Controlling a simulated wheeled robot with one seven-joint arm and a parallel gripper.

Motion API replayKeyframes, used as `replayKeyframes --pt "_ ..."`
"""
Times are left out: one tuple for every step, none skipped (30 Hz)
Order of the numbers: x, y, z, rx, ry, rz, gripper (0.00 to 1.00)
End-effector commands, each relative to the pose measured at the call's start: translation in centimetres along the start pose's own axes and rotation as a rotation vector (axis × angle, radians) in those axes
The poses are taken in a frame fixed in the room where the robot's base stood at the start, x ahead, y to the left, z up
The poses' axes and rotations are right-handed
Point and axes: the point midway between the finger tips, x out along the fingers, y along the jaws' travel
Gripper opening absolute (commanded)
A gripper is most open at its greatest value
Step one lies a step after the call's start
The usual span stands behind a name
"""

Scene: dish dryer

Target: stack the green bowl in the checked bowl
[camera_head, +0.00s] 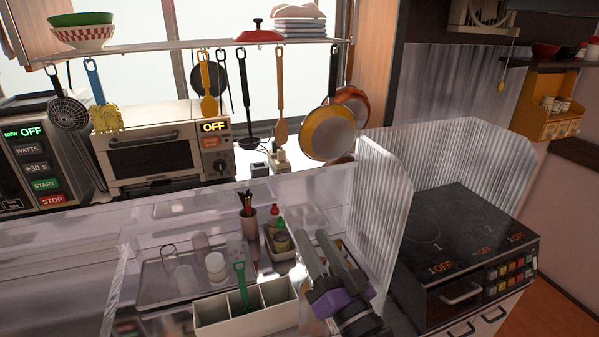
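The green bowl (80,18) is on the high shelf at the far left. It sits upright on top of the checked bowl (82,38), which is white with a red pattern. The green bowl's lower part is hidden inside the checked bowl's rim, so it looks nested. My gripper (321,240) is low at the centre right, over the counter by the dish dryer, far from both bowls. Its two grey fingers point up and stand apart, with nothing visible between them.
The shelf (190,44) also holds a red lid (258,33) and folded cloths (298,22). Pans and utensils hang below it. A toaster oven (155,150) and a microwave (30,160) stand beneath. A ribbed panel (385,200) separates my gripper from the stove (460,235).

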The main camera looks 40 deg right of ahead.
Motion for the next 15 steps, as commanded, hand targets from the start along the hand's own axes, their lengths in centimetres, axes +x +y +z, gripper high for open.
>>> replayKeyframes --pt "-2.7 0.0 1.0 -0.04 -0.024 0.01 0.38" --pt "-4.0 0.0 1.4 -0.067 -0.035 0.015 0.38" --pt "-5.8 -0.1 1.7 -0.1 -0.048 0.018 0.38" --pt "-7.1 -0.2 2.0 -0.125 -0.061 0.02 0.38" --pt "-8.4 -0.3 2.2 -0.149 -0.073 0.021 0.38" --pt "-10.2 -0.5 2.5 -0.179 -0.091 0.021 0.38" --pt "-11.5 -0.6 2.7 -0.203 -0.107 0.02 0.38" --pt "-12.7 -0.7 2.9 -0.224 -0.122 0.018 0.38" --pt "-14.4 -0.9 3.1 -0.252 -0.144 0.015 0.38" --pt "-15.7 -1.1 3.2 -0.271 -0.162 0.012 0.38" --pt "-16.9 -1.2 3.3 -0.291 -0.181 0.008 0.38" --pt "-18.5 -1.3 3.4 -0.315 -0.208 0.003 0.38" --pt "-19.8 -1.5 3.5 -0.332 -0.229 -0.003 0.38" --pt "-21.0 -1.6 3.5 -0.347 -0.251 -0.007 0.38" --pt "-22.5 -1.7 3.6 -0.367 -0.282 -0.014 0.38"
